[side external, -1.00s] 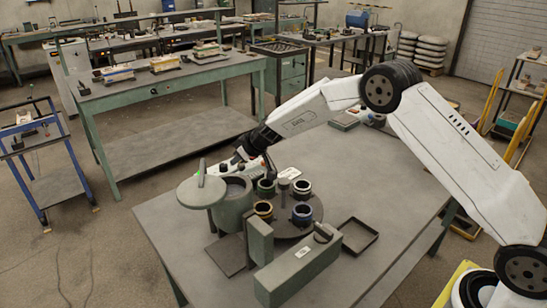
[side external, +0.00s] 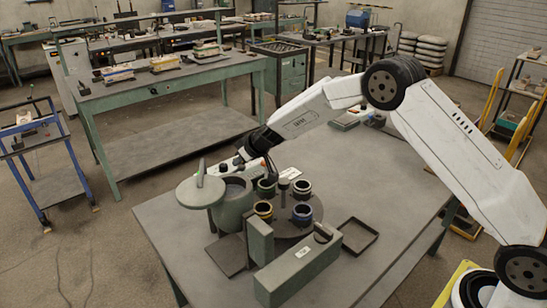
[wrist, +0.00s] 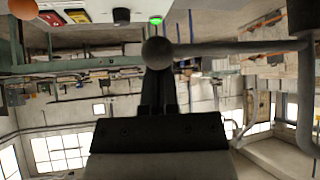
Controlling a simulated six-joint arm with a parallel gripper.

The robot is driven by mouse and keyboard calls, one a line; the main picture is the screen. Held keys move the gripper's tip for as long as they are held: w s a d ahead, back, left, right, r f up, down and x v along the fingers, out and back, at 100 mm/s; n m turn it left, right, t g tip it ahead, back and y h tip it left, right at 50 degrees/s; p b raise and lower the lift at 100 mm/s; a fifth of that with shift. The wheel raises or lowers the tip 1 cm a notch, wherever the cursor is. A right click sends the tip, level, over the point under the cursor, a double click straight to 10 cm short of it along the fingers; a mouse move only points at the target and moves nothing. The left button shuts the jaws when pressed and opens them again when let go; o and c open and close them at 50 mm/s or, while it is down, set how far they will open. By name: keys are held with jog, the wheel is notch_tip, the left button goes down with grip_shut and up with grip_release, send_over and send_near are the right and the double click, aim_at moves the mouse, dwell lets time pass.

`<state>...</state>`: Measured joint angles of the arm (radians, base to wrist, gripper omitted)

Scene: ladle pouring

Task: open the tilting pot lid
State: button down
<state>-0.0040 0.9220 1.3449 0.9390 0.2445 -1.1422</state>
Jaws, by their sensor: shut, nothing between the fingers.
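The green-grey pot (side external: 236,207) stands near the back left of the table in the side view. Its round lid (side external: 193,194) lies off to the left of the mouth, roughly level, with an upright handle (side external: 201,170) on top. Part of the mouth is uncovered. My gripper (side external: 272,165) is behind and to the right of the pot, apart from the lid. In the wrist view my gripper (wrist: 158,82) shows dark, shut fingers, holding nothing. A grey ball (wrist: 158,52) on a rod appears at the fingertips; I cannot tell whether they touch.
A round stand (side external: 291,228) with several dark cups is right of the pot. Green-grey blocks (side external: 297,272) stand in front, and a shallow dark tray (side external: 359,237) lies to the right. A white control box (side external: 232,166) is behind the pot. The table's right side is mostly clear.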

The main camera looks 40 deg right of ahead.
jog(key=shift+s+m+h, duration=0.3)
jog(key=shift+s, duration=0.25)
jog(key=shift+s+a+m+h, duration=0.1)
jog(key=shift+s+m+h, duration=0.6)
jog(key=shift+s+m, duration=0.5)
jog(key=shift+s+m+h, duration=0.7)
jog(key=shift+s+m, duration=0.1)
jog(key=shift+s, duration=0.75)
jog(key=shift+s+f, duration=0.1)
jog(key=shift+s, duration=0.05)
jog(key=shift+w, duration=0.3)
jog(key=s+r, duration=0.3)
jog(key=r, duration=0.5)
jog(key=shift+s+a+r, duration=0.15)
jog(key=shift+s+a, duration=0.05)
jog(key=shift+a, duration=0.1)
dwell(0.6)
